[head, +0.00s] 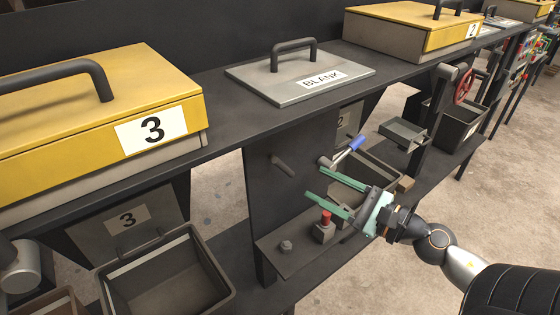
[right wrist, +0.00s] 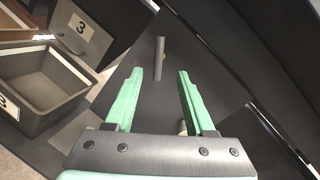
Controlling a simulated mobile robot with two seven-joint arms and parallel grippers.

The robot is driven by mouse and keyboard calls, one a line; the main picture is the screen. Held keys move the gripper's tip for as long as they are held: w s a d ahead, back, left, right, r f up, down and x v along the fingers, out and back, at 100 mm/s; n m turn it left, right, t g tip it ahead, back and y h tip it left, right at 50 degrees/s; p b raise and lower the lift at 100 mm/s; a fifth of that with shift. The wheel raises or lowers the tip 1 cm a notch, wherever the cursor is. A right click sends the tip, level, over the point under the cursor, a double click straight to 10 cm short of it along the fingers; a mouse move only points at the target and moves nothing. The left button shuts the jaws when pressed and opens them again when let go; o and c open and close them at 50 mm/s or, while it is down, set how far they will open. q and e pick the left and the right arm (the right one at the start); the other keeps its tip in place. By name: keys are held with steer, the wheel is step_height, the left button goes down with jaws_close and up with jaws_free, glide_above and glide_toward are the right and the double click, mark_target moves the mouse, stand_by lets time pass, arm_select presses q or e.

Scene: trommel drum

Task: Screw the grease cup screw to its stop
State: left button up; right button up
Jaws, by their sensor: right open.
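My right gripper (head: 314,182) is open and empty, its two green fingers pointing left toward a dark upright panel (head: 262,205). A short grey rod (head: 283,165) sticks out of that panel, just beyond the fingertips and apart from them. In the right wrist view the rod (right wrist: 160,58) shows ahead of the gap between the fingertips (right wrist: 160,74). A small grey block with a red top (head: 325,222) stands on the low shelf below the fingers. A small grey bolt-like piece (head: 286,246) stands left of it. I cannot tell which of these is the grease cup screw. My left gripper is not in view.
A blue-handled lever (head: 349,149) is close behind the upper finger. Yellow lidded boxes (head: 60,140) and a flat BLANK cover (head: 345,90) sit on top. The space before the panel is narrow.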

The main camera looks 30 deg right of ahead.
mark_target(286, 167)
steer(key=p+x, duration=0.4)
steer(key=x, duration=0.4)
steer(key=shift+w+r, duration=0.15)
steer(key=shift+w, duration=0.2)
steer(key=shift+p+x, duration=0.55)
steer(key=shift+x, duration=0.4)
steer(key=shift+a, duration=0.1)
jaws_close()
